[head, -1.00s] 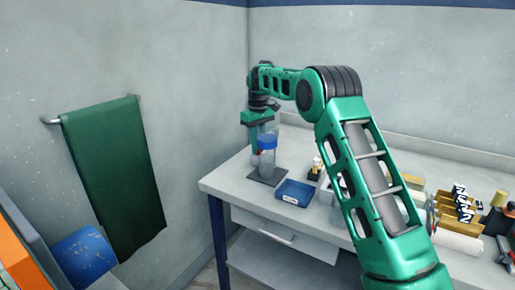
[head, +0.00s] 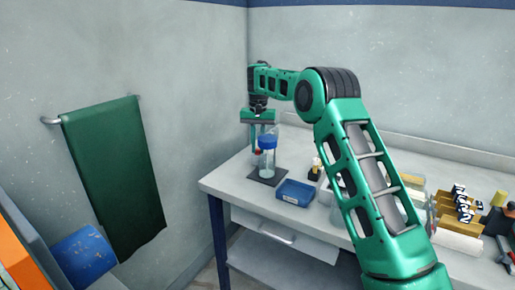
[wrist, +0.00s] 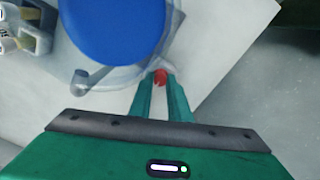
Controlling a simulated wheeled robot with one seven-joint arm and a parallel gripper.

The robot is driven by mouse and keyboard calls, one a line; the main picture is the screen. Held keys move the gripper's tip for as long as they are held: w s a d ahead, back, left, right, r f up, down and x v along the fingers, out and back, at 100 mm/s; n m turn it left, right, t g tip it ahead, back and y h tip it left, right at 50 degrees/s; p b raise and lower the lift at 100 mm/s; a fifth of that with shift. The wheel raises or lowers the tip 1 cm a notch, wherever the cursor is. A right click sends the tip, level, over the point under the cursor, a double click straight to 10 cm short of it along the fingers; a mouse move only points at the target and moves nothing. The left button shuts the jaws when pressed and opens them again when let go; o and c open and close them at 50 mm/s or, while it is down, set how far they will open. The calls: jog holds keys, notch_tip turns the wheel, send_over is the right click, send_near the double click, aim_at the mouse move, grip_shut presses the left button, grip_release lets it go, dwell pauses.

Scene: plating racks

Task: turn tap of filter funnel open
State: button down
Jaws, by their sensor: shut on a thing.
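The filter funnel (head: 267,158) is a clear vessel with a blue top, upright on a dark base plate (head: 267,176) at the table's left corner. In the wrist view its round blue top (wrist: 115,25) fills the upper middle. The tap is a small red knob (wrist: 160,77) at the funnel's side; it shows faintly in the head view (head: 257,153). My gripper (wrist: 161,84) points down beside the funnel, its two green fingers shut on the red tap. The fingers partly hide the tap. Whether the tap stands open cannot be told.
A blue tray (head: 294,193) sits right of the base plate. A small dark holder (head: 315,172) stands behind it. Wooden racks and a white roll (head: 458,243) lie farther right. The wall is close behind and left. A green towel (head: 115,175) hangs on the left wall.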

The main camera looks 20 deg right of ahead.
jog(key=shift+a+r+m, duration=0.1)
jog(key=shift+m, duration=0.5)
jog(key=c, duration=1.7)
grip_release()
jog(key=shift+o, duration=0.2)
notch_tip(320, 180, up, 11)
jog(key=shift+w, duration=0.15)
